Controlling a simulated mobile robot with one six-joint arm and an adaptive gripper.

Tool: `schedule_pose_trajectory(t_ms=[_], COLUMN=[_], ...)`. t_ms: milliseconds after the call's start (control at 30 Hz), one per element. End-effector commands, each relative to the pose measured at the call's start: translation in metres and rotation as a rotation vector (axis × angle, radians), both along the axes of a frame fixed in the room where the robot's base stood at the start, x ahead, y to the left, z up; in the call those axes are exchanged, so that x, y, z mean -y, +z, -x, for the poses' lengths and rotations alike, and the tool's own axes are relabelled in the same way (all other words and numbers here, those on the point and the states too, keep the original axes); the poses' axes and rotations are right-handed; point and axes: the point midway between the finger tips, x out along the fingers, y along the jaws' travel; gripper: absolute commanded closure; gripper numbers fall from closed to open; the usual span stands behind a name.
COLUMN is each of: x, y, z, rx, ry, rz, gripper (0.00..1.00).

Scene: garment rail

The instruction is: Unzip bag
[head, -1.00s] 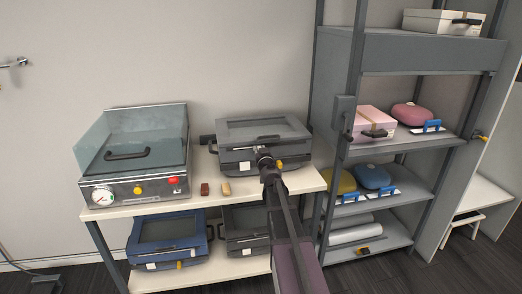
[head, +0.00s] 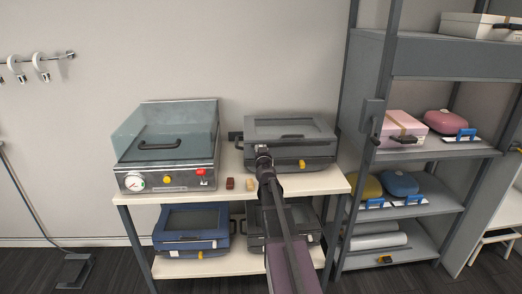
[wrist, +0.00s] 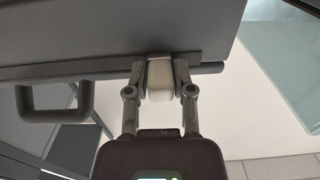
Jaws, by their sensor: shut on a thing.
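The grey box-shaped bag (head: 292,128) lies on the upper top of the table, with a raised frame around its lid. My gripper (head: 263,152) is at its front side, left of the middle. In the wrist view, my gripper (wrist: 160,88) is shut on a pale block-like pull (wrist: 160,80) at the bag's front edge (wrist: 100,66). The pull is hidden behind my gripper in the head view. A dark loop handle (wrist: 55,115) stands out left of my gripper in the wrist view. The zip line's open or closed state cannot be told.
A glass-lidded machine (head: 167,150) stands left on the table. A brown block (head: 230,183) and a tan block (head: 251,184) lie before the bag. Blue (head: 192,228) and dark (head: 258,226) cases fill the lower shelf. A shelf rack (head: 440,60) stands close on the right.

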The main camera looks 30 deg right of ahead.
Motion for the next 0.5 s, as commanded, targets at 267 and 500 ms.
schedule_pose_trajectory(t_ms=[267,500], x=[0.008,0.011], y=[0.0,0.0], z=[0.004,0.005], rx=[0.0,0.0], ry=[-0.009,-0.012], rz=[0.0,0.0], gripper=[0.51,0.37])
